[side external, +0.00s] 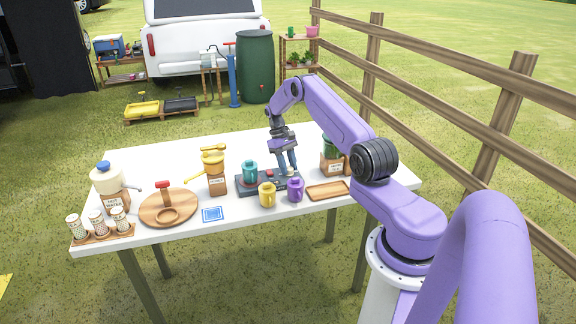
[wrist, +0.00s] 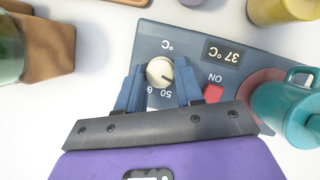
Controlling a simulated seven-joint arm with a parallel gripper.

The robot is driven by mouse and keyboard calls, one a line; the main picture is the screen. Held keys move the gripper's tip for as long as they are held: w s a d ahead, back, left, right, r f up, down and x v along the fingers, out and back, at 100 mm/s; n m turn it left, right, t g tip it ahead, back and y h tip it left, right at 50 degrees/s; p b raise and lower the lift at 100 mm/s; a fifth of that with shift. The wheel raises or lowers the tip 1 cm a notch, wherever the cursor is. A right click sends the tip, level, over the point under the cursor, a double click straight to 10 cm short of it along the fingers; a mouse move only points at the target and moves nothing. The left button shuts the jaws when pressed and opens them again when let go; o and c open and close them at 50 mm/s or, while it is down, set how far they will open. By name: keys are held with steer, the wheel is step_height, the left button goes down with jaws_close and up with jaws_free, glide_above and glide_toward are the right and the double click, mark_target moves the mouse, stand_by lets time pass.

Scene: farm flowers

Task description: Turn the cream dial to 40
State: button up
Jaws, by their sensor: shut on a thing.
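The cream dial (wrist: 160,71) sits on the dark blue-grey heater panel (wrist: 185,40), with printed numbers around it; 50 and a partly covered number show below it. The wrist view is upside down to the print. A display (wrist: 227,53) on the panel reads 37 °C. My gripper (wrist: 159,82) is shut on the dial, one blue finger on each side. In the side view my gripper (side external: 288,168) reaches down to the right end of the heater panel (side external: 258,188); the dial is hard to make out there.
A red ON switch (wrist: 213,93) is close beside the finger. A teal lidded mug (side external: 250,172) stands on the panel. Yellow (side external: 267,195) and purple (side external: 295,190) mugs stand in front. A wooden tray (side external: 328,190) and a wooden box (side external: 331,163) are to the right.

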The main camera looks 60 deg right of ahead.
stand_by(0.3)
steer(key=o, duration=1)
steer(key=shift+r, duration=0.1)
steer(key=v, duration=1.2)
steer(key=shift+w, duration=0.15)
